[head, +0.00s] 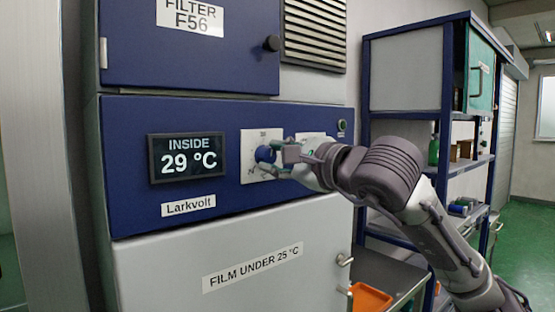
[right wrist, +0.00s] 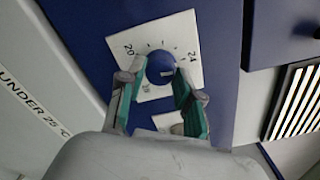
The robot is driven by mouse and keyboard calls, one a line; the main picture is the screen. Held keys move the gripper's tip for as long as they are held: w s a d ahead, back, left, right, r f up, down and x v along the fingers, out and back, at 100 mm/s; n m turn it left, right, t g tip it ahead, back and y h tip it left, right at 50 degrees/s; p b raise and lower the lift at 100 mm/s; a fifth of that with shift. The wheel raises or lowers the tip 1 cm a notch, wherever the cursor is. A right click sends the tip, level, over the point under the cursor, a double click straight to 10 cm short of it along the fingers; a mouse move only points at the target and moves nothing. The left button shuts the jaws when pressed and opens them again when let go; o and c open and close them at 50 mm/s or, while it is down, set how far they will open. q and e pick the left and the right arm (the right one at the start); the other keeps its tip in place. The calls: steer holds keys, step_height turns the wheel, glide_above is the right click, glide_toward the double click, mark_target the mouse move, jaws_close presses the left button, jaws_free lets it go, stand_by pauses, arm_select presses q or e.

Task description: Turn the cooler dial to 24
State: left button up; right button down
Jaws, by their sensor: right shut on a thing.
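The cooler dial (head: 264,154) is a round blue knob on a white scale plate (head: 250,141) on the blue cooler panel. In the right wrist view the dial (right wrist: 159,69) sits on its tilted plate (right wrist: 183,29), with 20 at upper left and 24 at upper right. A small pale mark shows on the knob; its exact setting is hard to read. My right gripper (head: 277,155) has its green-padded fingers (right wrist: 156,92) on both sides of the dial, shut on it. The display (head: 187,158) reads INSIDE 29 °C. My left gripper is out of view.
A second white plate (right wrist: 167,121), partly hidden by my gripper, is beside the dial plate. A dark knob (head: 271,43) sticks out from the FILTER F56 door above. A blue shelf rack (head: 365,110) and an orange tray (head: 370,297) are to the right.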

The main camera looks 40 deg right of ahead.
steer(key=shift+n, duration=0.6)
steer(key=c, duration=0.8)
jaws_free()
steer(key=shift+o, duration=0.2)
steer(key=s, duration=0.7)
steer(key=shift+s+d, duration=0.25)
